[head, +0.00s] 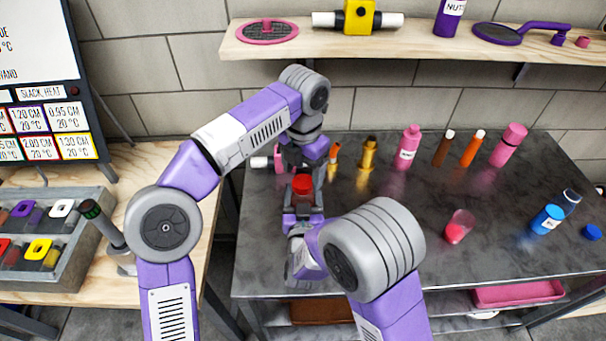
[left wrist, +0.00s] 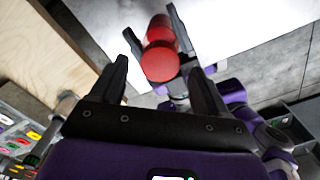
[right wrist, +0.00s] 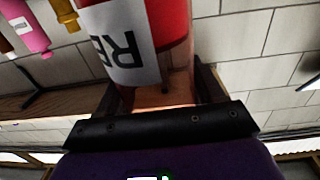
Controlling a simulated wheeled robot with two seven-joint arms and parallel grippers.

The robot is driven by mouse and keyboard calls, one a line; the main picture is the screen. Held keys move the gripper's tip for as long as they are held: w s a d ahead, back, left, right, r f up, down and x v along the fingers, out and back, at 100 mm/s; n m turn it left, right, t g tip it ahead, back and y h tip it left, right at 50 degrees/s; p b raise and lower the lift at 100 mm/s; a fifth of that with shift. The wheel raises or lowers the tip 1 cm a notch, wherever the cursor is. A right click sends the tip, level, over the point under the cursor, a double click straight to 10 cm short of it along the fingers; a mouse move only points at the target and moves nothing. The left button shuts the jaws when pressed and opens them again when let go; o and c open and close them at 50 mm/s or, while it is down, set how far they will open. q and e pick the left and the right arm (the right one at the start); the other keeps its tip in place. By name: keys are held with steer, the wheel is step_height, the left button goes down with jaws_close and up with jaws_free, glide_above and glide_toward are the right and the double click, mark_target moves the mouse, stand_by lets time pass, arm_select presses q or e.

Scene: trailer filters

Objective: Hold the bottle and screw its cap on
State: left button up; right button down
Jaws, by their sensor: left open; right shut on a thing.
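A red bottle (head: 301,185) stands above the dark metal table, gripped by my right gripper (head: 303,207). In the right wrist view the bottle (right wrist: 168,25) shows red with a white label and dark letters, between the fingers. My left gripper (head: 303,160) is open just above it, pointing down. In the left wrist view, a round red end (left wrist: 160,66), which looks like the cap, lies between the open fingers, with no clear contact. More red shows behind it. I cannot tell whether the cap is seated on the neck.
The dark table (head: 380,240) bears a pink bottle (head: 407,147), a gold bottle (head: 367,153), an orange bottle (head: 473,149), a small clear-and-red bottle (head: 459,227) and a blue bottle (head: 547,219). A shelf (head: 400,47) runs above. A grey tray (head: 50,240) is at left.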

arm_select(q)
steer(key=shift+r, duration=1.25)
steer(key=shift+c, duration=0.3)
